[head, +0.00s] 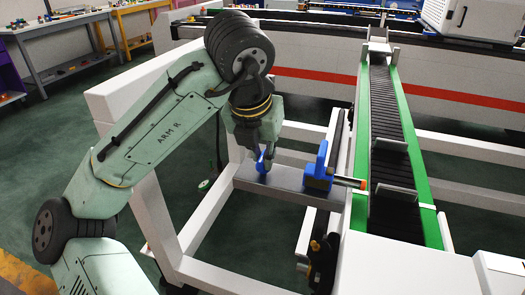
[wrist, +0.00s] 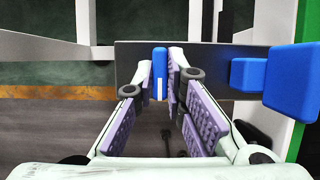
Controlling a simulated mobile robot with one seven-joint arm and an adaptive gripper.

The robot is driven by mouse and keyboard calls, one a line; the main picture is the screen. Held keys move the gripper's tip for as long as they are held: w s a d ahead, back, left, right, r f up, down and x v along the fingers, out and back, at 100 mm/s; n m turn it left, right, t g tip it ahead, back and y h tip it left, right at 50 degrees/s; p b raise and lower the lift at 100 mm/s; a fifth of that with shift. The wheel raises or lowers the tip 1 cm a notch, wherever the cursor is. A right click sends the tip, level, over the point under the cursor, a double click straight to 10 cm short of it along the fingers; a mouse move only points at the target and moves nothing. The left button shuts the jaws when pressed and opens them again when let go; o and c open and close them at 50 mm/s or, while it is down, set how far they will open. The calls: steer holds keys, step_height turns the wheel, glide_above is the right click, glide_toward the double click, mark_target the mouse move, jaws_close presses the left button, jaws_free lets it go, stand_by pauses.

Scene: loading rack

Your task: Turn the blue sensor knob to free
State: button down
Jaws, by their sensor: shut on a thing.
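The blue sensor knob (wrist: 160,72) stands upright between my gripper's fingertips in the wrist view, with a white mark on its face. In the head view the knob (head: 261,163) shows at the end of my arm, on a grey bar of the rack. My gripper (wrist: 162,85) is shut on the knob, with a finger close on each side. In the head view the gripper (head: 260,150) points down at the bar, and its fingers partly hide the knob.
A larger blue sensor block (head: 319,172) sits to the right on the same grey bar (head: 285,188); it also shows in the wrist view (wrist: 291,80). A green-edged roller conveyor (head: 420,165) runs beyond it. White rack beams (head: 150,205) surround the arm.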

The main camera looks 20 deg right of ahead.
steer(key=shift+n+p, duration=0.3)
steer(key=n+p, duration=0.1)
steer(key=n+y+p, duration=0.1)
steer(key=shift+s+r+n, duration=0.1)
steer(key=shift+r+n, duration=0.1)
steer(key=shift+n, duration=0.2)
steer(key=n+y+p, duration=0.1)
steer(key=n, duration=0.1)
steer(key=n+y+p, duration=0.1)
steer(key=n+p, duration=0.1)
steer(key=shift+d+f+t, duration=0.1)
steer(key=shift+d+t, duration=0.05)
steer(key=shift+t, duration=0.25)
steer(key=n+y, duration=0.1)
steer(key=n, duration=0.2)
steer(key=n+y, duration=0.1)
steer(key=n, duration=0.2)
steer(key=shift+d+f+g, duration=0.1)
steer(key=shift+d+g, duration=0.05)
steer(key=shift+g, duration=0.25)
steer(key=shift+n+g+y, duration=0.6)
steer(key=shift+n+g, duration=0.1)
steer(key=shift+n, duration=1.5)
steer(key=c, duration=1.6)
jaws_free()
steer(key=shift+c, duration=0.2)
steer(key=shift+d, duration=0.1)
